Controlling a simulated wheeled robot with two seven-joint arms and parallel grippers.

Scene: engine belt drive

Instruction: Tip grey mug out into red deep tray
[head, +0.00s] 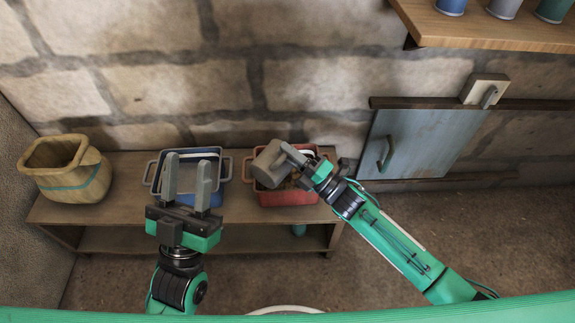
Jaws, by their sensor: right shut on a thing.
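The red deep tray (287,198) stands on the wooden bench against the stone wall, with handles at its sides. My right gripper (295,156) is shut on the grey mug (268,165) and holds it over the tray. The mug is tilted, its mouth turned away from view. Some brownish contents show inside the tray beside the mug, but I cannot tell what they are. My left gripper (187,182) is open and empty, its two fingers pointing up the picture in front of the blue tray.
The blue tray (224,166) stands left of the red one on the bench (122,211). A wooden pot-like vessel (75,175) stands at the bench's left end. A blue-grey cabinet door (425,143) is at right. A shelf (490,30) with several cups is at top right.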

